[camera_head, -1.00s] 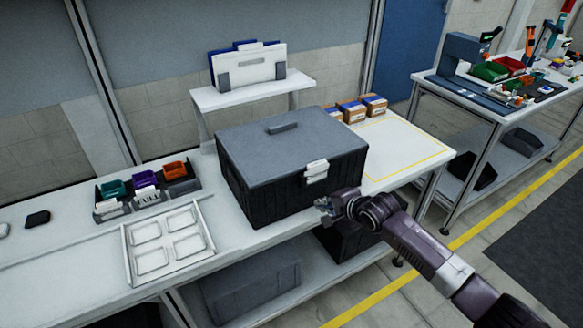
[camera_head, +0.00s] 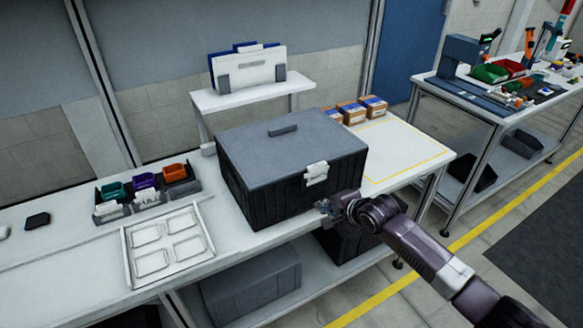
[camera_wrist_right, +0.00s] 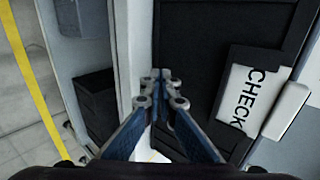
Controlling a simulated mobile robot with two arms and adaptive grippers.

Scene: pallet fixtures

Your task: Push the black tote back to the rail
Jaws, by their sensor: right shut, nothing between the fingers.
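The black tote (camera_head: 265,195) with a grey lid (camera_head: 290,145) sits on the white bench, its front face toward me. A grey latch with a white label (camera_head: 316,172) is on its front. In the right wrist view the black tote (camera_wrist_right: 190,60) fills the middle and right, and its label (camera_wrist_right: 240,98) reads CHECK. My right gripper (camera_head: 324,206) is shut and empty, low in front of the tote's front face at its right part. It also shows in the right wrist view (camera_wrist_right: 160,75), its fingertips close to the tote's lower edge; I cannot tell whether they touch. My left gripper is not in view.
Several cardboard boxes (camera_head: 352,112) stand behind the tote's right side. A yellow-outlined area (camera_head: 408,148) on the bench to the right is clear. A small bin rack (camera_head: 145,192) and a white tray (camera_head: 168,245) lie left. A raised shelf (camera_head: 252,93) stands behind.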

